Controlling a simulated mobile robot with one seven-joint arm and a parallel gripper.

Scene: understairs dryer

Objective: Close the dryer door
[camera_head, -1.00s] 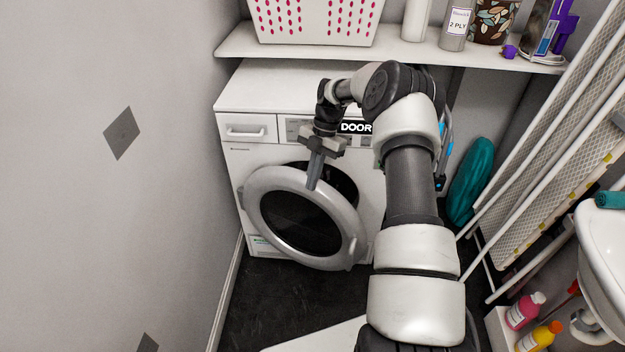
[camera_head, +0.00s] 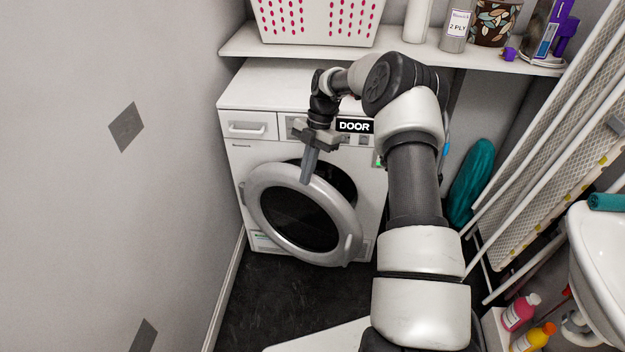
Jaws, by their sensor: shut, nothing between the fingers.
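The white dryer (camera_head: 262,160) stands under the shelf. Its round door, with a grey rim and dark glass (camera_head: 300,215), is ajar, hinged on the left. A dark gap shows between the door's upper right edge and the opening. The door's handle (camera_head: 348,248) is at the lower right of the rim. My gripper (camera_head: 306,180) points down, shut and empty, at the top of the door rim and in front of the opening. Whether the fingertips touch the rim I cannot tell. My arm hides the dryer's right side.
A shelf (camera_head: 235,45) above carries a white basket (camera_head: 318,22) and bottles. A wall is close on the left. A drying rack (camera_head: 560,150), a teal object (camera_head: 472,182) and a white basin (camera_head: 600,250) crowd the right. Dark floor (camera_head: 275,300) is clear in front of the dryer.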

